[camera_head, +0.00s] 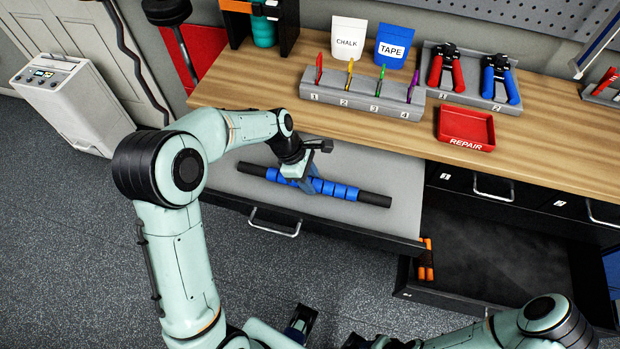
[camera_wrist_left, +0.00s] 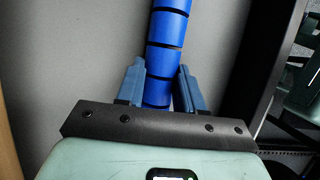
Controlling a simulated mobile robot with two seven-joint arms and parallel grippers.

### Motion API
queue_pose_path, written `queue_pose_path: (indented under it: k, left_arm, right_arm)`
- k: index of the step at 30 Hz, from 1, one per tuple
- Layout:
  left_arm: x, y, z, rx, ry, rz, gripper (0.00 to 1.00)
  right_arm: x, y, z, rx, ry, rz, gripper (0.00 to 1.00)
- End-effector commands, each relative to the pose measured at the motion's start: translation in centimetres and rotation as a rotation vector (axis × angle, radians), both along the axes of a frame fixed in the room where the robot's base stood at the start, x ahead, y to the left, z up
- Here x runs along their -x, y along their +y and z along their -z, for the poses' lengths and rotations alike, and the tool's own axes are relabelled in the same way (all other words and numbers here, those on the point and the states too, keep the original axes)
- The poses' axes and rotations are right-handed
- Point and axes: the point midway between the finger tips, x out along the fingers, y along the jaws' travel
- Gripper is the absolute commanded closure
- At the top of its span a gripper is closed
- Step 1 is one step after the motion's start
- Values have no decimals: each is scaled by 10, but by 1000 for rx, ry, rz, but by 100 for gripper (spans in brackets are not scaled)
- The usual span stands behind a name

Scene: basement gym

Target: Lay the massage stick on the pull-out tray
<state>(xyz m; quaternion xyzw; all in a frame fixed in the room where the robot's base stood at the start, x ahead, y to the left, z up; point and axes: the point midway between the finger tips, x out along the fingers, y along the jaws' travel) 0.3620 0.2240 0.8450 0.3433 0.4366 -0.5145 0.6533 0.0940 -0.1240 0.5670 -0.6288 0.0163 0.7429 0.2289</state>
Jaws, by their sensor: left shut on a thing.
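The massage stick (camera_head: 341,190) has blue rollers and black ends. It lies lengthwise over the light grey pull-out tray (camera_head: 225,181), within its outline. I cannot tell whether it touches the tray or hangs just above it. My left gripper (camera_head: 302,183) is shut around the stick near its middle. In the left wrist view, the stick's blue rollers (camera_wrist_left: 166,28) pass between the two blue fingers (camera_wrist_left: 157,90), with the grey tray behind. Part of the stick is hidden by the gripper. My right arm shows at the lower right; its gripper is not clear.
The wooden bench top (camera_head: 270,72) above holds a numbered grey rack (camera_head: 345,98), a red REPAIR bin (camera_head: 466,128), and pliers (camera_head: 446,70). An open dark drawer (camera_head: 500,255) sits to the right of the tray. A white box (camera_head: 72,100) stands at left.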

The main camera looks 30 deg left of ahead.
Motion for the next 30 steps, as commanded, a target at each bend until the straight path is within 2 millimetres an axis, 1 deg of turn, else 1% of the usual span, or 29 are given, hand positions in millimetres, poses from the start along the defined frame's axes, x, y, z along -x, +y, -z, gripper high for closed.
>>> queue_pose_path:
  k: [2, 3, 5, 13, 17, 20, 27, 30]
  left_arm:
    - [0, 0, 2, 0, -1, 0, 100]
    - [0, 0, 3, 0, 0, 0, 57]
    - [0, 0, 2, 0, 0, 0, 38]
    - [0, 0, 2, 0, 0, 0, 38]
    - [0, 2, -5, 0, -1, 0, 38]
    - [1, 7, -19, -1, -4, -2, 38]
    - [5, 27, -68, -1, -4, -2, 38]
    - [7, 34, -86, -1, -4, -2, 38]
  right_arm:
    - [0, 0, 1, 0, 0, 0, 62]
    - [0, 0, 1, 0, 0, 0, 62]
    - [0, 0, 1, 0, 0, 0, 62]
    - [0, 0, 1, 0, 0, 0, 62]
    - [0, 0, -1, 0, -1, 0, 62]
    - [-1, 0, -3, 0, -1, 0, 62]
    - [-4, 0, -11, -1, -5, 0, 62]
    - [-5, 0, -14, 0, -7, 0, 62]
